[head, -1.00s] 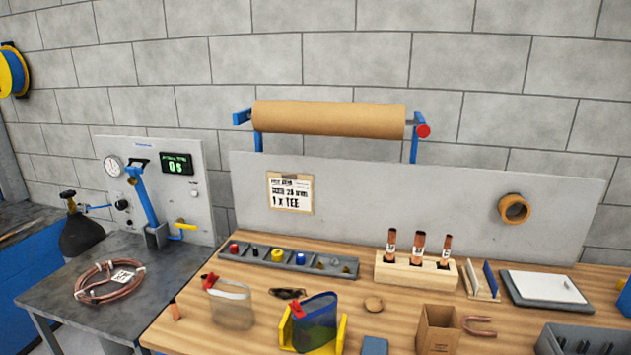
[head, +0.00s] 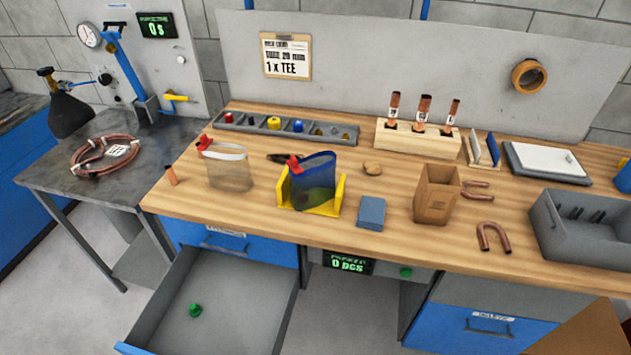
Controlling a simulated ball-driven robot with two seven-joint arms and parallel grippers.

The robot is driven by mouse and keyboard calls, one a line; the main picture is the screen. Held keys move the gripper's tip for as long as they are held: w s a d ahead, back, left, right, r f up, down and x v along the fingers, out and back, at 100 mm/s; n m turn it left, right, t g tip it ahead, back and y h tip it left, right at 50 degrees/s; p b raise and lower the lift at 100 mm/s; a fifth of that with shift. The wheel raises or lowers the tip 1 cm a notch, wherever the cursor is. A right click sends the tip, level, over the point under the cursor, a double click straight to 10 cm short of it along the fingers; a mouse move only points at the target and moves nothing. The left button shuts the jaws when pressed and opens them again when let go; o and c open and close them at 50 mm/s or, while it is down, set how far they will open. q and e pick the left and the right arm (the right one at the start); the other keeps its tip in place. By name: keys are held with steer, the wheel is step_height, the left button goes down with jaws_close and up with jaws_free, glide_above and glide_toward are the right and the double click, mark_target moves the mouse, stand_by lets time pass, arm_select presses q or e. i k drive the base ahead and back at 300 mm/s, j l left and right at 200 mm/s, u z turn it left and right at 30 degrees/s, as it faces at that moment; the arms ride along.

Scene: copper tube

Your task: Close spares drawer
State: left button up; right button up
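An open drawer (head: 250,280) is pulled far out from under the left part of the wooden bench. It has grey walls and a blue front edge at the lower left. A small green part (head: 195,310) lies on its floor. A blue panel with a handle and a white label (head: 226,231) shows just above the drawer's back; I cannot read the label. Neither of my grippers is in view.
The workbench (head: 380,225) holds bags, a cardboard box (head: 437,195), a tube rack (head: 418,140) and a grey bin (head: 580,225). A blue drawer (head: 475,330) at the right is shut. A steel side table (head: 90,185) stands left. Floor left of the drawer is clear.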

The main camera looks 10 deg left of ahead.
mark_target(247, 305)
steer(key=k+u, duration=0.15)
steer(key=u, duration=0.35)
steer(key=k+j+u, duration=0.15)
steer(key=u, duration=0.3)
steer(key=k+j+u, duration=0.1)
steer(key=u, duration=0.4)
